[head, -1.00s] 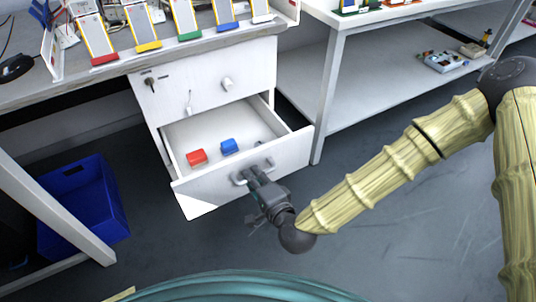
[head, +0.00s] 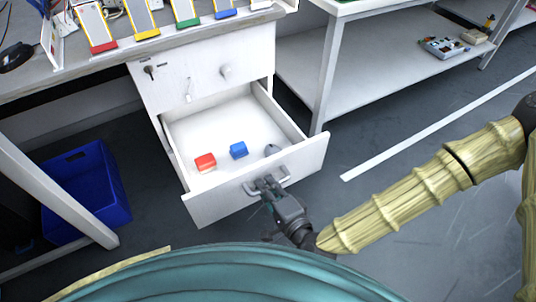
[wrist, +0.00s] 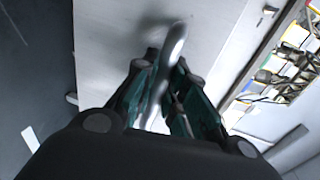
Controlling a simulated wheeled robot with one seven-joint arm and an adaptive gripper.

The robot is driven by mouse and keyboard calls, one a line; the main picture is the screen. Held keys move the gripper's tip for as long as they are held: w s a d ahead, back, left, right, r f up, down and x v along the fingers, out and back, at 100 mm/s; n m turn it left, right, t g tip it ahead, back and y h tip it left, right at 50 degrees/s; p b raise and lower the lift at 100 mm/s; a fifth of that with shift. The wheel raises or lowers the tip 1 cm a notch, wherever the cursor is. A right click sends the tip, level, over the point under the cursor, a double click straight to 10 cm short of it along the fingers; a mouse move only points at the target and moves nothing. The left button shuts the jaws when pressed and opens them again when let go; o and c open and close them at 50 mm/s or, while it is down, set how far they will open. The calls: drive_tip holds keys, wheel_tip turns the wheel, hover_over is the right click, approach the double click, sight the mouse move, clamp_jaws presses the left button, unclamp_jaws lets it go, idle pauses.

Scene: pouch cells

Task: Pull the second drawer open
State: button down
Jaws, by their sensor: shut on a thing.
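The second drawer (head: 222,201) of the white cabinet stands well out from the cabinet body. Its bar handle (head: 284,175) is on the front face. My gripper (head: 266,185) is shut on this handle. In the wrist view the grey handle (wrist: 176,42) runs between the two dark fingers (wrist: 160,95). Inside the drawer lie a red block (head: 205,162), a blue block (head: 238,150) and a small grey item (head: 272,150).
The top drawer (head: 205,80) is closed, with a key in its lock. A blue bin (head: 85,190) stands on the floor at left. A shelved bench (head: 400,75) stands at right. The floor right of the drawer is clear.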

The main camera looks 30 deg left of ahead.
drive_tip(key=c, duration=1.5)
unclamp_jaws()
drive_tip(key=shift+o, duration=0.2)
drive_tip(key=shift+d, duration=0.1)
drive_tip(key=v, duration=0.7)
drive_tip(key=shift+s+d, duration=0.1)
